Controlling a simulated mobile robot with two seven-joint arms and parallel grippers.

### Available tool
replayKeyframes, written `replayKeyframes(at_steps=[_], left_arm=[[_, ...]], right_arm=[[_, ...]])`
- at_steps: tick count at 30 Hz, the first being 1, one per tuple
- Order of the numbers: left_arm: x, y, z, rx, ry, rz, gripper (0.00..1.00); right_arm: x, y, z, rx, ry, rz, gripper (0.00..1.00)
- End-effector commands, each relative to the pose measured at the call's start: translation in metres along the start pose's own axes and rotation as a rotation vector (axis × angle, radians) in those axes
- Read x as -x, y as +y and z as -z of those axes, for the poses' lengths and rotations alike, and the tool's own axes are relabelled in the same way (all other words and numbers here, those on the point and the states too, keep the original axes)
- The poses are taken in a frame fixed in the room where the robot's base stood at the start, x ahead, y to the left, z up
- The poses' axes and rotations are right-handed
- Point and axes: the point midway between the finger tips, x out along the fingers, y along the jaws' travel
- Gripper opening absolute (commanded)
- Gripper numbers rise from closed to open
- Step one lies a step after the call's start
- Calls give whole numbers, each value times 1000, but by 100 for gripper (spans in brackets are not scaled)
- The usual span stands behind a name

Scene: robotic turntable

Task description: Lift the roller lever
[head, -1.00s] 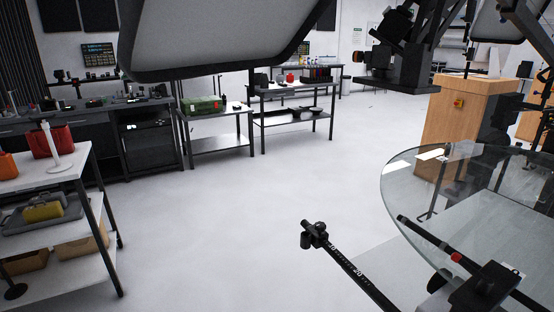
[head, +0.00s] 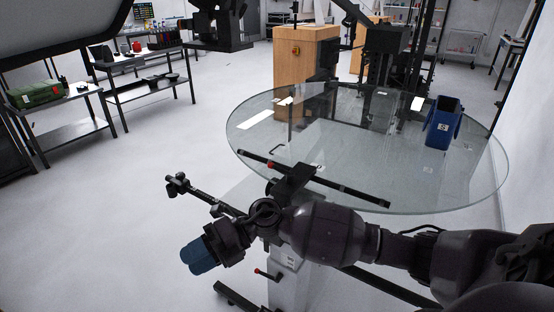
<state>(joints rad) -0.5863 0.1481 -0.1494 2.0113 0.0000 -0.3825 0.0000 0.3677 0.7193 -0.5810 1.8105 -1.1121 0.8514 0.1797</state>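A small lever with a red tip (head: 268,275) sticks out from the pale base under the round glass turntable (head: 460,199). It looks like the roller lever, but I cannot be sure at this size. My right arm comes in from the right across the front of the turntable. My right gripper (head: 199,257), with blue fingertips, is left of the lever in the picture, apart from it and nearer the camera. Its fingers overlap in this view, so their opening is unclear. Nothing shows in them. My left gripper is out of view.
A black bar with red marks (head: 338,188) runs along the turntable's near edge, with a black arm (head: 180,186) reaching left. A blue bin (head: 443,122) stands at the glass's right side. A wooden cabinet (head: 300,70) is behind. The floor at left is clear.

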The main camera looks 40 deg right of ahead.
Motion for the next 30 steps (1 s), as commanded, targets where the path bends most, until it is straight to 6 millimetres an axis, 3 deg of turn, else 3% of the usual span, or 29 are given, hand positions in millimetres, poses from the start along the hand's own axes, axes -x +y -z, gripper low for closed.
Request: replayKeyframes(at_steps=[5, 8, 15, 18, 21, 24, 30], left_arm=[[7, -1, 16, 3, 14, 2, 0], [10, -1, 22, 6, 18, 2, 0], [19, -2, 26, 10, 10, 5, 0], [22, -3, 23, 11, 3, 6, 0], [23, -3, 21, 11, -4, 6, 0], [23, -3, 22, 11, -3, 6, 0], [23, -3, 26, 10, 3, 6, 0]], right_arm=[[42, 7, -29, 220, 211, 394, 40], [80, 11, -53, 299, 293, 640, 40], [196, 53, -112, 359, 365, 1206, 40], [234, 74, -127, 343, 357, 1371, 40], [259, 89, -135, 325, 346, 1474, 40], [271, 96, -139, 313, 340, 1525, 40], [273, 79, -138, 307, 340, 1536, 40]])
